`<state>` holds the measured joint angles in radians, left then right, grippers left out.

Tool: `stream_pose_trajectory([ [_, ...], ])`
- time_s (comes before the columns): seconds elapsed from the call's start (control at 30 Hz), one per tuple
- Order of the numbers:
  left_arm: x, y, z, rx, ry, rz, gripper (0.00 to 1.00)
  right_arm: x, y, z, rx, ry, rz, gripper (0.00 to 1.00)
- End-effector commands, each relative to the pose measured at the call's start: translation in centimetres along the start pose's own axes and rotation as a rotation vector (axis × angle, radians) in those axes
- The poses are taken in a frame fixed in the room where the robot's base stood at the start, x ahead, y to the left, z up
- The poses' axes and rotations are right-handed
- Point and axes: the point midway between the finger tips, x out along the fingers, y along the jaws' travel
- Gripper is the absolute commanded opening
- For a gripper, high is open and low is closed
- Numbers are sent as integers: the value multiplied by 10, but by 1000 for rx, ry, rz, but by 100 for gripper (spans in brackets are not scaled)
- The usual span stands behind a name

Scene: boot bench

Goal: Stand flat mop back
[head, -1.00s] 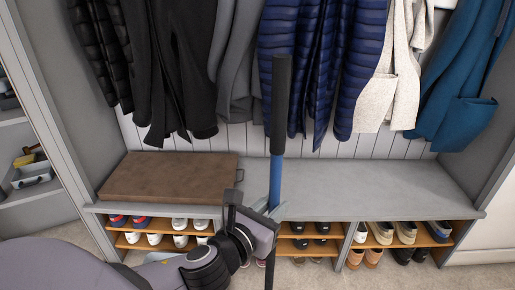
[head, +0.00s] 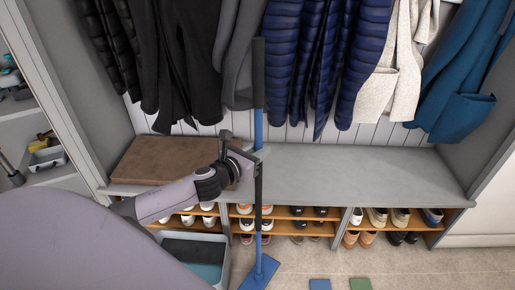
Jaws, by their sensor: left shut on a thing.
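The flat mop stands near upright in front of the bench, with a blue pole (head: 258,128), a black grip at the top and a flat blue head (head: 261,272) low by the floor. I cannot tell if the head touches the floor. My left gripper (head: 257,156) is shut on the pole about halfway up, in front of the bench's front edge. My left arm hides part of the bench and cushion. My right gripper is not in view.
The grey bench (head: 350,170) has a brown cushion (head: 150,160) on its left and shoes (head: 377,217) on shelves below. Coats (head: 340,60) hang behind the mop's top. A tub (head: 223,272) stands left of the mop head. Blue (head: 319,285) and green (head: 360,284) pieces lie on the floor at right.

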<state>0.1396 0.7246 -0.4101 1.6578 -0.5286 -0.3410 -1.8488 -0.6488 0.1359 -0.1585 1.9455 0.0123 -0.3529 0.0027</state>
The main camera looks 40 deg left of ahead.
Motion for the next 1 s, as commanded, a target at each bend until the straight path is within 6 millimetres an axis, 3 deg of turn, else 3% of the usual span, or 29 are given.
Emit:
stream_pose_trajectory([
  [0.5, 8, -1, -45, 2, -5, -1, 0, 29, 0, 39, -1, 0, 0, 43],
  [1.0, 9, 0, -49, 2, -5, 0, 0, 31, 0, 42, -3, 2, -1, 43],
])
